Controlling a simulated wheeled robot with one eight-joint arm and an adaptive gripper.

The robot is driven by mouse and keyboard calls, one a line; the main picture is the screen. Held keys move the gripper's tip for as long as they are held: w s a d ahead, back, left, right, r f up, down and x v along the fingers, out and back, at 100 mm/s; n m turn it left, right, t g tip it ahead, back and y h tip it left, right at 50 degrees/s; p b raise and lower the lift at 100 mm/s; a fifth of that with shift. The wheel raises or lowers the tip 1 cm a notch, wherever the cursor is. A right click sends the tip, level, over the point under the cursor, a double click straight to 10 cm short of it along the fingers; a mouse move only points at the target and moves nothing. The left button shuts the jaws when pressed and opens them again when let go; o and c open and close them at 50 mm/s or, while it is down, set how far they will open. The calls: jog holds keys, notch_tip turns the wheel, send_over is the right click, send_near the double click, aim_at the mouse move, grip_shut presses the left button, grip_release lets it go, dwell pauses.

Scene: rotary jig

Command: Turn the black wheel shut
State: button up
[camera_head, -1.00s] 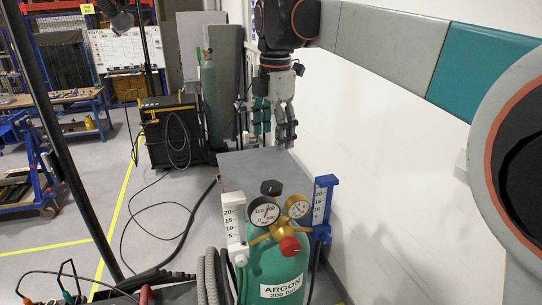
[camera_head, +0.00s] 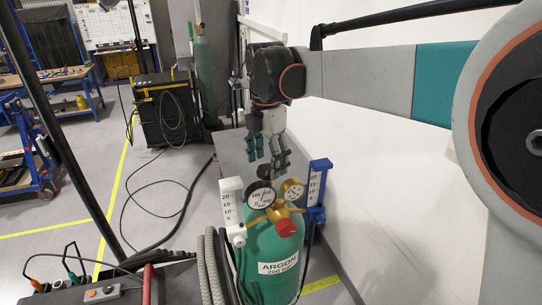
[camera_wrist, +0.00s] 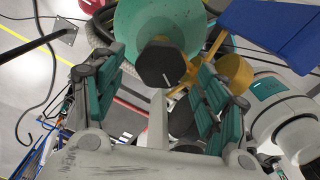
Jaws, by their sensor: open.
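The black wheel (camera_head: 264,173) sits on top of the green argon cylinder (camera_head: 272,244). In the head view my gripper (camera_head: 266,158) is right above it and partly in front of it, fingers pointing down. In the wrist view the black wheel (camera_wrist: 160,63) shows as a dark faceted knob with a white mark, between the two spread green-padded fingers. The gripper is open and holds nothing. I see a gap between each finger and the wheel in the wrist view; how deep the fingers reach around it I cannot tell.
A white wall (camera_head: 370,165) is close on the right. Grey floor lies left.

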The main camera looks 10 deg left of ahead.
jog(key=shift+f, duration=0.9)
jog(key=c, duration=1)
jog(key=shift+c, duration=0.2)
